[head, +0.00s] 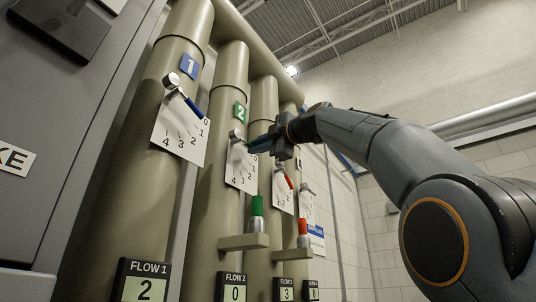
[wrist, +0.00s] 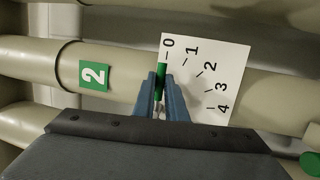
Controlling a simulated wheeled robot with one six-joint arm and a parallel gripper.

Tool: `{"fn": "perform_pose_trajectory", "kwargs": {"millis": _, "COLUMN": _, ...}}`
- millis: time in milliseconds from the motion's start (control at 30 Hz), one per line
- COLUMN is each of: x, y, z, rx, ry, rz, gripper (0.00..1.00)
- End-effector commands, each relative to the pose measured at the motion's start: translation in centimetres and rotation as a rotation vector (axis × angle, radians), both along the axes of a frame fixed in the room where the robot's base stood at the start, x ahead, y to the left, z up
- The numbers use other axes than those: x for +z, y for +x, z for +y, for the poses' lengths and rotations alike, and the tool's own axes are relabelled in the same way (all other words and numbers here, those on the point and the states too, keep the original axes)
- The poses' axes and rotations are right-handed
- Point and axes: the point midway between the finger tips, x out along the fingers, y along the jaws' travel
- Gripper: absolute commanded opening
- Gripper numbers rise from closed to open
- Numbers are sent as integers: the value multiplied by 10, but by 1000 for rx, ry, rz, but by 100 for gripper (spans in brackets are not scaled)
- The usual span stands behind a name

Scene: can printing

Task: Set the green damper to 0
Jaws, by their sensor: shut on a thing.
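The green damper's handle (wrist: 160,76) sits between the fingers of my gripper (wrist: 159,84), which is shut on it. In the wrist view the handle lines up close to the 0 on its white dial plate (wrist: 205,75), which is marked 0 to 4. In the head view my gripper (head: 260,145) is at the second pipe, beside the dial plate (head: 240,172) under the green tag 2 (head: 239,111), and mostly hides the handle. The FLOW 2 display (head: 234,291) reads 0.
To the left is the blue damper handle (head: 193,107) on pipe 1; FLOW 1 (head: 146,285) reads 2. To the right is a red handle (head: 289,183); FLOW 3 (head: 287,291) reads 3. A green upright piece (head: 257,208) stands on a bracket below my gripper.

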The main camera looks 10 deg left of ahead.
Motion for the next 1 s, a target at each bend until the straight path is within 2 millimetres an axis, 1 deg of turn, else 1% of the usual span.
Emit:
{"fn": "perform_pose_trajectory", "kwargs": {"millis": 100, "x": -1, "y": -1, "z": 4, "rx": 6, "ry": -5, "rz": -5, "gripper": 0}}
{"fn": "perform_pose_trajectory", "kwargs": {"millis": 433, "x": 0, "y": -1, "z": 3, "rx": 6, "ry": -5, "rz": -6, "gripper": 0}}
{"fn": "perform_pose_trajectory", "kwargs": {"millis": 467, "x": 0, "y": -1, "z": 3, "rx": 6, "ry": -5, "rz": -6, "gripper": 17}}
{"fn": "perform_pose_trajectory", "kwargs": {"millis": 533, "x": 0, "y": -1, "z": 3, "rx": 4, "ry": -5, "rz": -6, "gripper": 28}}
{"fn": "perform_pose_trajectory", "kwargs": {"millis": 567, "x": 0, "y": -1, "z": 3, "rx": 4, "ry": -5, "rz": -6, "gripper": 30}}
{"fn": "perform_pose_trajectory", "kwargs": {"millis": 867, "x": 0, "y": -1, "z": 2, "rx": 4, "ry": -3, "rz": -6, "gripper": 30}}
{"fn": "perform_pose_trajectory", "kwargs": {"millis": 1000, "x": -2, "y": -6, "z": -4, "rx": 2, "ry": -2, "rz": -8, "gripper": 30}}
